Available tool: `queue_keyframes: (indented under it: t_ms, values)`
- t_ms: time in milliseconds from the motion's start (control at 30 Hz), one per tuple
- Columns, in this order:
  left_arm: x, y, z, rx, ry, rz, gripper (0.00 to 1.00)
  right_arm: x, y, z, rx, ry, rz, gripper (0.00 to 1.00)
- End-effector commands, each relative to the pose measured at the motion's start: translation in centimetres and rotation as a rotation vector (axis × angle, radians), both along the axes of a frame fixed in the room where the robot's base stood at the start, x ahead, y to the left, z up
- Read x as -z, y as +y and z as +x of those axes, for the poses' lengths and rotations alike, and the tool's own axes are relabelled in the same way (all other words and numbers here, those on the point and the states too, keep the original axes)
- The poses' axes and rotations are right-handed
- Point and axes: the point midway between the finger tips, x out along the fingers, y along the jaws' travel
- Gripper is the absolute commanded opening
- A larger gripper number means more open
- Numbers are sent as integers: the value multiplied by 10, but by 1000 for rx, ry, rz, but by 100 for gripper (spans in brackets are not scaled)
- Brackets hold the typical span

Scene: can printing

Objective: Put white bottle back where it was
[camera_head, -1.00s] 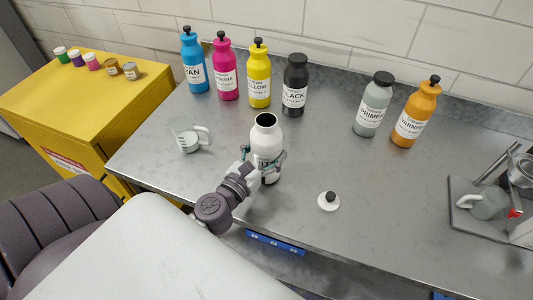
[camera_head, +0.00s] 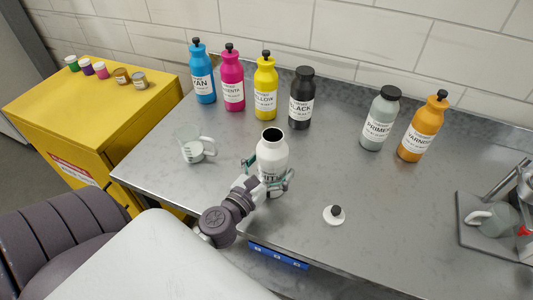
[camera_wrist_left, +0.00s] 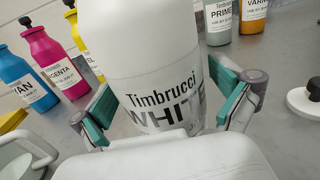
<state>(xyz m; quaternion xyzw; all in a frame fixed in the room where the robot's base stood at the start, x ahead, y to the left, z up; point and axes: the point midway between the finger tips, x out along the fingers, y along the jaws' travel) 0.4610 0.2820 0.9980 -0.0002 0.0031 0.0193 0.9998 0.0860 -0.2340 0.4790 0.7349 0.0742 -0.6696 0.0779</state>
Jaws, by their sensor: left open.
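The white bottle (camera_head: 272,152) stands upright and uncapped near the front middle of the metal table, its dark mouth facing up. Its "Timbrucci WHITE" label fills the middle of the left wrist view (camera_wrist_left: 155,50). My left gripper (camera_head: 268,180) is at the bottle's lower part; in the left wrist view its green-padded fingers (camera_wrist_left: 168,105) stand apart on both sides of the bottle, with a visible gap at the right. The white cap (camera_head: 333,215) with a black knob lies on the table to the right of the bottle. My right gripper is not in view.
Cyan (camera_head: 203,75), magenta (camera_head: 232,80), yellow (camera_head: 265,90), black (camera_head: 301,100), primer (camera_head: 380,120) and varnish (camera_head: 421,130) bottles stand along the back. A clear measuring cup (camera_head: 195,148) stands at left. A tray (camera_head: 470,236) holds a grey cup at right.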

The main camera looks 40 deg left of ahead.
Motion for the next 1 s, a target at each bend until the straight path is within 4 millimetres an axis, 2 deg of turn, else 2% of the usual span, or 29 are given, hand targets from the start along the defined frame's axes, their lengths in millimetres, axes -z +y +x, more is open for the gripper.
queue_keyframes:
  t_ms: [33, 167, 400, 600, 800, 1000]
  values:
    - [-5, 0, 0, 1, -1, 1, 100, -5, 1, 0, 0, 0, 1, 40]
    - [3, -1, -19, -1, 3, -1, 100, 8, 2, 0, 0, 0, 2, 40]
    - [5, -3, -70, -2, 4, -2, 100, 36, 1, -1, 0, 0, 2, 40]
    - [4, -4, -103, -2, 2, -3, 100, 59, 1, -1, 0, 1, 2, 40]
    - [0, -5, -118, -1, 0, 0, 100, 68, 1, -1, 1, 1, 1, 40]
    - [-3, -5, -120, 1, -1, 1, 100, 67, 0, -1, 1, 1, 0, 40]
